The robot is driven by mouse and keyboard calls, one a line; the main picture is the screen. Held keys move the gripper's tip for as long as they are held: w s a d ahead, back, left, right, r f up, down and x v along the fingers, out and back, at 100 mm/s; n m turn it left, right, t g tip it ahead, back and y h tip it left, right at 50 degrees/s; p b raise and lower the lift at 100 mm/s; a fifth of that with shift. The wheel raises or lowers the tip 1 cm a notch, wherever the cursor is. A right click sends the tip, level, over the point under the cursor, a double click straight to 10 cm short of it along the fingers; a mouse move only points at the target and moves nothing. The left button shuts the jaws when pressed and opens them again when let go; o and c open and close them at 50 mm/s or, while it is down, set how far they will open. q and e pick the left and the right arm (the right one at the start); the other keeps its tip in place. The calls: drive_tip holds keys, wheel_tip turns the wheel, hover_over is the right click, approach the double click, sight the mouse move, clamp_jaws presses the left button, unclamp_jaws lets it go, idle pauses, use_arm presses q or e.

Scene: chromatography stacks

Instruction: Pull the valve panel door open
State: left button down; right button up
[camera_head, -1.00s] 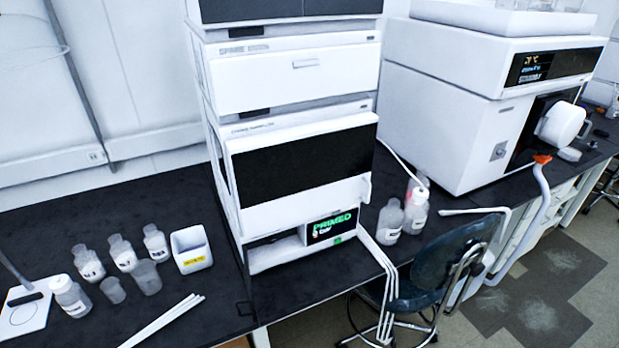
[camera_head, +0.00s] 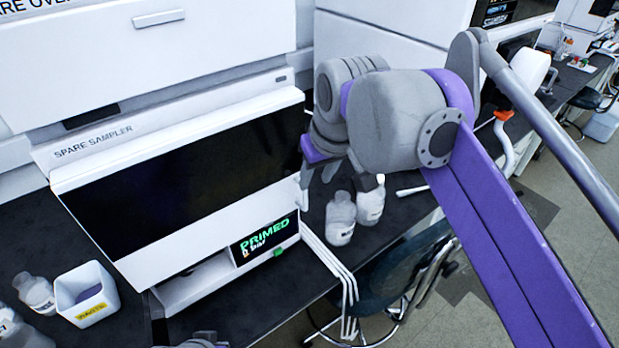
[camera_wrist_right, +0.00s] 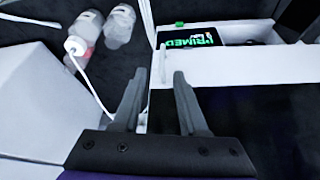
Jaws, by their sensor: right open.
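The valve panel door appears to be the white-framed front with the wide black window (camera_head: 190,185), under the "SPARE SAMPLER" label. It looks shut. A slim white upright handle (camera_wrist_right: 162,65) stands at its edge in the right wrist view. My right gripper (camera_head: 312,185) is at the door's right edge in the head view, its fingers partly hidden by my wrist. In the right wrist view the open gripper (camera_wrist_right: 157,85) has its two grey fingers apart, with the handle seen between them. I cannot tell whether they touch it. My left gripper's fingers do not show.
The "PRIMED" display (camera_head: 265,240) sits below the door. Two bottles (camera_head: 341,218) stand right of the unit, close under my right wrist. White tubes (camera_head: 335,265) run down over the bench edge. A white bin (camera_head: 88,292) stands at the left. A chair (camera_head: 405,270) is in front.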

sight(306, 196)
drive_tip(key=x, duration=0.3)
drive_tip(key=b+x, duration=0.1)
drive_tip(key=x, duration=0.6)
drive_tip(key=shift+w+a, duration=0.1)
drive_tip(key=shift+a, duration=0.2)
clamp_jaws()
idle(1.0)
